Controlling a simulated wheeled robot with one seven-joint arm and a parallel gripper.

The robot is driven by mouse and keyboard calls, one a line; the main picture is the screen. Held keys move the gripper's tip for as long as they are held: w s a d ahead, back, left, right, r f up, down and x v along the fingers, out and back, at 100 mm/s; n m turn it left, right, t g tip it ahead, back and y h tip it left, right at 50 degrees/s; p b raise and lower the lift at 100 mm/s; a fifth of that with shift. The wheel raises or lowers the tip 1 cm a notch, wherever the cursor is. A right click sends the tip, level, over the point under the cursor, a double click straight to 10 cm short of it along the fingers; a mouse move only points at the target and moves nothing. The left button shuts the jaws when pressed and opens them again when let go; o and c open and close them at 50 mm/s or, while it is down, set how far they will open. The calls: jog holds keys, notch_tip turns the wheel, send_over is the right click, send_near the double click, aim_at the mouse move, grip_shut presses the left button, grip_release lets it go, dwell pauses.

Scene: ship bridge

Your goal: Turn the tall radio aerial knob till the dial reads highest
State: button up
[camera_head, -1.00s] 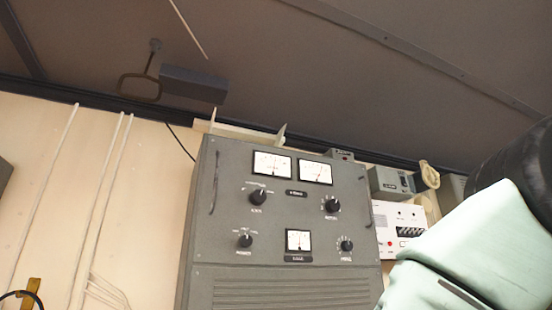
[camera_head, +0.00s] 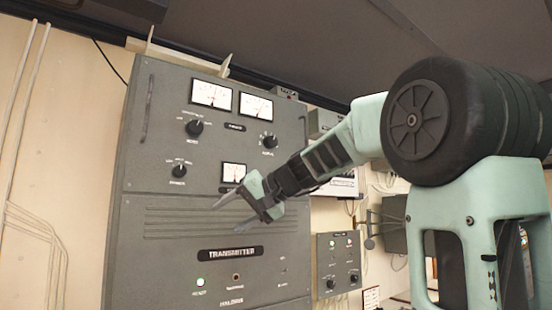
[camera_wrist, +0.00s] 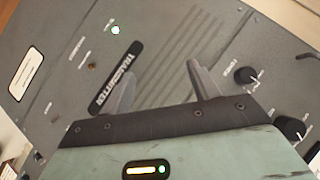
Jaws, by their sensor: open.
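The tall grey radio cabinet (camera_head: 165,215) is labelled TRANSMITTER. Its upper panel has a left dial (camera_head: 211,94), a right dial (camera_head: 256,105) and a lower dial (camera_head: 233,173). Black knobs show at upper left (camera_head: 194,128), upper right (camera_head: 269,142) and lower left (camera_head: 179,171). Their small labels are too blurred to tell which is the aerial knob. The lower right knob is hidden behind my gripper (camera_head: 225,217). My gripper is open and empty, in front of the louvres below the lower dial. In the wrist view, its fingers (camera_wrist: 160,80) are apart, with two knobs (camera_wrist: 246,75) (camera_wrist: 290,128) at right.
A lit green lamp (camera_head: 200,282) is on the lower panel. A handle (camera_head: 147,110) stands out on the cabinet's left side. A smaller grey box (camera_head: 339,262) with lamps and knobs hangs to the right. The wall at left is bare except for pipes (camera_head: 25,110).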

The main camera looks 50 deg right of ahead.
jog(key=s+d+r+m+t+h, duration=0.2)
jog(key=s+d+r+t+h, duration=0.3)
jog(key=d+r, duration=0.65)
jog(key=t, duration=0.1)
send_near(274, 142)
jog(key=shift+h, duration=0.4)
jog(key=w+p, duration=0.8)
jog(key=shift+d+r, duration=0.1)
jog(key=shift+d, duration=0.1)
jog(key=shift+w+p, duration=0.3)
jog(key=shift+w, duration=0.1)
jog(key=c, duration=1)
